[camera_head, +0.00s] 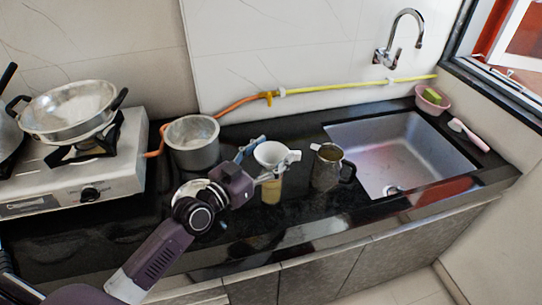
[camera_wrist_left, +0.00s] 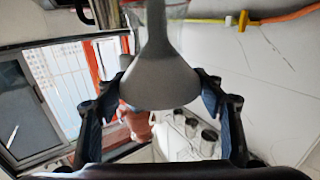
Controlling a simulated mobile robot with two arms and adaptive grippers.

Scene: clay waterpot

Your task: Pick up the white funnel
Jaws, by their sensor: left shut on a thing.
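The white funnel (camera_head: 272,153) is upright with its wide mouth up, above a jar with yellowish contents (camera_head: 271,190) on the black counter. My left gripper (camera_head: 266,162) is shut on the funnel, with a finger on either side of it. In the left wrist view the funnel (camera_wrist_left: 160,82) looks grey and sits between the two fingers of my left gripper (camera_wrist_left: 158,92). Its spout points toward the clear jar at the top edge; I cannot tell whether the spout tip is still inside the jar. My right gripper is not in view.
A metal jug (camera_head: 326,170) stands just right of the jar. A steel pot (camera_head: 192,155) stands to the left, beside a stove (camera_head: 125,165) with a pan (camera_head: 68,108). The sink (camera_head: 395,150) is at the right. A hose (camera_head: 340,87) runs along the wall.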

